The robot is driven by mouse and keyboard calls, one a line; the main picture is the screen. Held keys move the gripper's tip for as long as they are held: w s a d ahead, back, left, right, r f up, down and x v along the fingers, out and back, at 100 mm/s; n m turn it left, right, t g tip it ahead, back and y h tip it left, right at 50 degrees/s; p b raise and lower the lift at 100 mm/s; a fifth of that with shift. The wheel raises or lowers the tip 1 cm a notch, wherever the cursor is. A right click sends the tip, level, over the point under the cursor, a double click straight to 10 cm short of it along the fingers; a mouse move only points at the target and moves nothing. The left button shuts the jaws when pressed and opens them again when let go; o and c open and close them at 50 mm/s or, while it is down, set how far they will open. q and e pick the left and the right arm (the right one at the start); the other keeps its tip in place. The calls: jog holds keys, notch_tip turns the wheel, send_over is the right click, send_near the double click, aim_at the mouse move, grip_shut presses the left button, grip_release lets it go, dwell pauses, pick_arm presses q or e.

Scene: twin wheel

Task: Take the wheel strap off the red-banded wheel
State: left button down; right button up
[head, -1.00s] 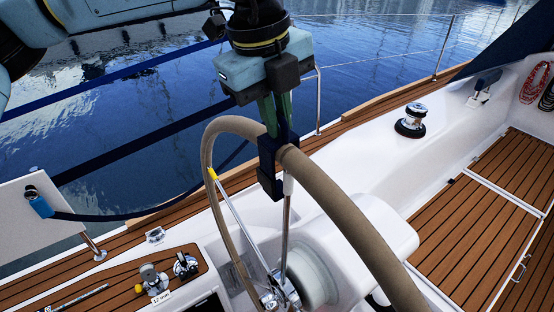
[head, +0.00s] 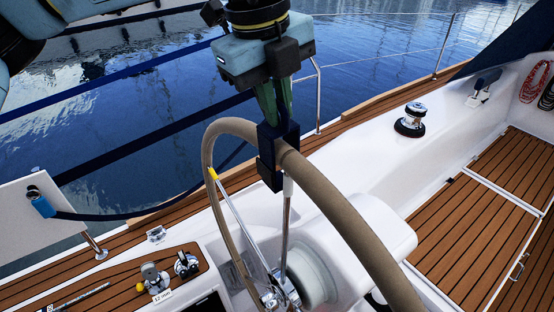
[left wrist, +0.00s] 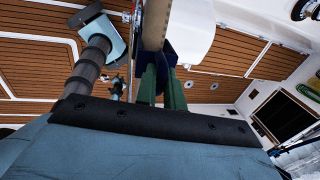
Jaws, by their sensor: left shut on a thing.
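The wheel strap (head: 268,160) is a dark navy piece sitting on the top of the tan steering wheel rim (head: 345,222). My left gripper (head: 274,112) points down from above, its green fingers shut on the strap. The strap still overlaps the rim; its far side is hidden. In the left wrist view the green fingers (left wrist: 161,92) meet the navy strap (left wrist: 171,56) beside the rim (left wrist: 155,22). My right gripper is not in view.
A white pedestal (head: 385,240) stands behind the wheel. A winch (head: 410,120) sits on the white coaming to the right. A white panel (head: 38,215) and small controls (head: 155,278) are at left. Guard wires and water lie beyond. The teak floor (head: 470,215) is clear.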

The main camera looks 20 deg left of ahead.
pick_arm(q)
jog(key=shift+r+p, duration=0.55)
jog(key=shift+r, duration=0.85)
jog(key=shift+r+p, duration=0.3)
jog(key=shift+r, duration=0.75)
dwell(1.0)
jog(key=shift+f+b, duration=0.1)
jog(key=shift+b, duration=0.35)
dwell(0.5)
jog(key=shift+s, duration=0.1)
dwell(0.6)
